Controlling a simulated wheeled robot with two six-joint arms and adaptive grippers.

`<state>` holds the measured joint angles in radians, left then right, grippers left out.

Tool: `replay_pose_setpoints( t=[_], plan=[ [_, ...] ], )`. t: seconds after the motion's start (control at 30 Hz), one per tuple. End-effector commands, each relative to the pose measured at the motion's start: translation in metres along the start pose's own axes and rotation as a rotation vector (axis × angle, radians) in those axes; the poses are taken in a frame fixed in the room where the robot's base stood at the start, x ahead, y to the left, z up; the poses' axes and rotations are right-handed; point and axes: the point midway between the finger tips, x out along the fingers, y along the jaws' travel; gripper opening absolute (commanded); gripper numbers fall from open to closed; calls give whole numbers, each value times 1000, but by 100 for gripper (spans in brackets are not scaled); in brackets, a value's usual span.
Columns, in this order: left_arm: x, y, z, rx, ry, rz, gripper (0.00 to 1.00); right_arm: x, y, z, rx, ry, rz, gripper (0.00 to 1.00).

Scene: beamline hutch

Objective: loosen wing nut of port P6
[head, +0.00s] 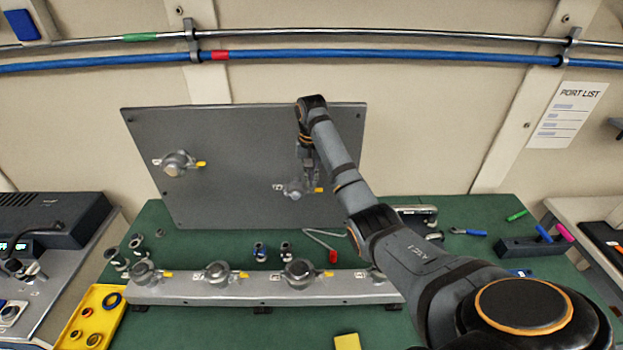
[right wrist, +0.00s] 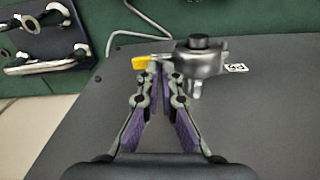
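Port P6 (head: 296,188) is a round metal fitting low on the upright grey panel. Its tag (right wrist: 236,68) reads P6, upside down, in the right wrist view. The yellow wing nut (head: 318,189) sticks out to the port's right in the head view; it also shows left of the port body in the right wrist view (right wrist: 141,62). My right gripper (right wrist: 159,69) has its fingertips close together at the inner end of the wing nut, with a narrow gap between them. Contact with the nut is unclear. My left gripper is out of view.
Another port (head: 175,163) with a yellow wing nut sits at the panel's left. A grey manifold (head: 245,292) with several capped ports runs in front of the panel. A yellow tray (head: 97,312) stands at left; a hex key with a red handle (head: 332,257) lies on the green table.

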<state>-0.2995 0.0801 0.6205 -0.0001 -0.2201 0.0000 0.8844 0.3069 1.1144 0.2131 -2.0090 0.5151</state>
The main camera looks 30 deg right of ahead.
Motion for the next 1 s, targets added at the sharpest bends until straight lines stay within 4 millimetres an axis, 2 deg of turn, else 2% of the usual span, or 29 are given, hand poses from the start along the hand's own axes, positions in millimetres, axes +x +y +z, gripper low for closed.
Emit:
replay_pose_setpoints(
  t=[0.03, 0.57, 0.6, 0.73, 1.0],
  plan=[
    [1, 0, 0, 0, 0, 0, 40, 5, 0, 3, -9, -12, 4, 0],
    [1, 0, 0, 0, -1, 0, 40, 6, 0, 3, -28, -15, 5, 0],
    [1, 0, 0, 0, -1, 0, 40, 6, 0, 4, -28, -16, 5, 8],
    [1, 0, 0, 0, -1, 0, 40, 5, 0, 3, -27, -13, 4, 26],
    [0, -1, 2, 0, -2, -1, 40, 3, 0, 2, -26, -7, 2, 26]
  ],
)
